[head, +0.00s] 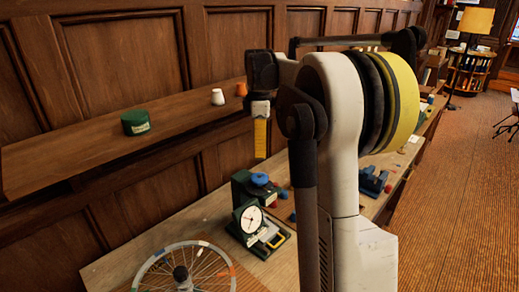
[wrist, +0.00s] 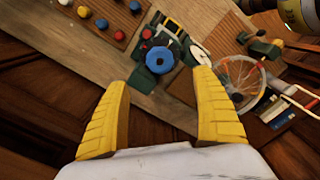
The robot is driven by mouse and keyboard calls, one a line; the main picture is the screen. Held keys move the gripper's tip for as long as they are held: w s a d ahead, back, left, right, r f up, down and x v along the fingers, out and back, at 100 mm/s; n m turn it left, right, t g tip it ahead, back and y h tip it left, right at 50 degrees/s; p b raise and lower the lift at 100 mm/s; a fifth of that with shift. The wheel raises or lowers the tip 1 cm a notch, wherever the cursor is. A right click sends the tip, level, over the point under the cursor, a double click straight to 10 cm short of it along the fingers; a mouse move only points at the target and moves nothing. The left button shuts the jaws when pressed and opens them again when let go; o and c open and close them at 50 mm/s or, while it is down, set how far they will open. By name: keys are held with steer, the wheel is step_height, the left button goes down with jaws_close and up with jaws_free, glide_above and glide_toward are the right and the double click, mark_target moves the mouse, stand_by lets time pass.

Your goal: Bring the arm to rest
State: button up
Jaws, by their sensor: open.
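My arm stands in the middle of the head view, folded up above the workbench. Its gripper (head: 260,152) points down in front of the panelled wall, beside the wall shelf and above the bench. The wrist view shows both yellow fingers of my gripper (wrist: 160,78) spread wide apart. My gripper touches nothing that I can see. The arm hides part of the bench behind it.
The workbench (head: 131,254) carries a dial instrument (head: 248,217), a spoked wheel (head: 160,270) and a blue device (head: 375,182). The wall shelf (head: 80,150) holds a green tin (head: 135,123), a white pot (head: 217,97) and an orange pot (head: 241,89). The floor at right is mostly clear.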

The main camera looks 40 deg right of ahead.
stand_by(0.3)
steer(key=s+a+f+m+t+b, duration=0.25)
steer(key=s+a+b, duration=0.25)
steer(key=a, duration=0.7)
steer(key=s+a+f+m+t+b, duration=0.4)
steer(key=s+a+f+m+b, duration=0.4)
steer(key=s+a+f, duration=0.7)
step_height(320, 180, down, 2)
steer(key=shift+s+a+f+b, duration=0.1)
steer(key=shift+s+a+b, duration=0.2)
steer(key=shift+b, duration=0.35)
steer(key=shift+t, duration=0.25)
